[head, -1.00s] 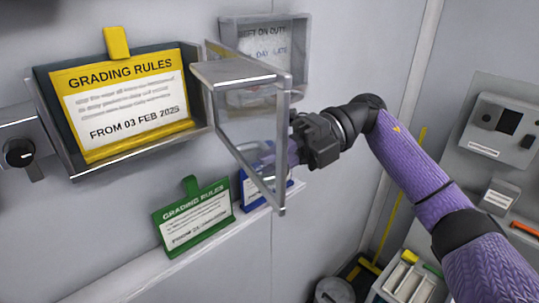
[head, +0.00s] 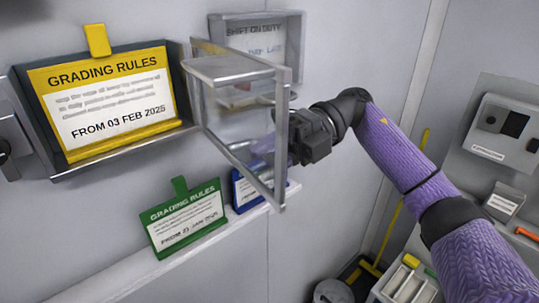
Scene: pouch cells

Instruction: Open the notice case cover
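The notice case (head: 110,155) is a dark, metal-edged frame on the wall at the left in the head view. It holds a yellow-bordered "Grading Rules" card (head: 105,105) with a yellow tab. Its clear cover (head: 237,69), with a grey metal frame, stands swung out from the case's right side, leaving the card uncovered. My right gripper (head: 291,140) is at the outer upright bar of the cover, on its right side. The fingertips are partly hidden against the bar, so I cannot tell whether they grip it. My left gripper is out of view.
A green card (head: 187,218) and a blue card (head: 245,190) stand on a ledge (head: 180,255) below. A "Shift on duty" case (head: 297,40) is on the wall behind the cover. A wall unit (head: 503,122) and a tray of items (head: 410,285) are at the right.

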